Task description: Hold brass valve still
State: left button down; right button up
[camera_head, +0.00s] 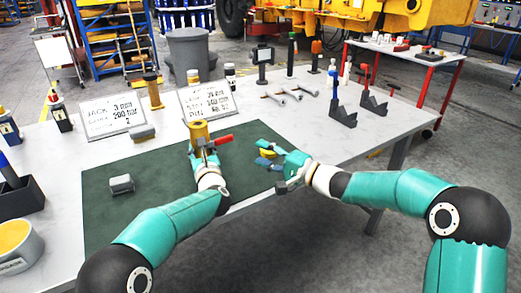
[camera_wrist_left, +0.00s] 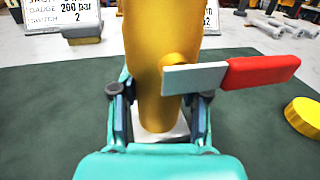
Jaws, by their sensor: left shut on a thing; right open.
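The brass valve (camera_head: 199,130) stands upright on the green mat, with a red-handled lever (camera_head: 222,140) pointing right. In the left wrist view the brass body (camera_wrist_left: 150,60) fills the middle, and its red handle (camera_wrist_left: 262,70) reaches right. My left gripper (camera_head: 204,152) is shut on the valve's lower body, a finger on each side. A pale square piece shows at its foot. My right gripper (camera_head: 262,154) is open, to the right of the valve and apart from it. A round brass piece (camera_head: 267,153) shows at its fingers; whether it is between them is unclear.
A grey block (camera_head: 122,184) lies on the green mat (camera_head: 150,215). Two text signs (camera_head: 112,115) stand behind. A grey container (camera_head: 18,245) sits front left. The mat's left part is mostly clear.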

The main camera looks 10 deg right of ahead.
pick_arm(q)
jog(key=c, duration=0.5)
grip_release()
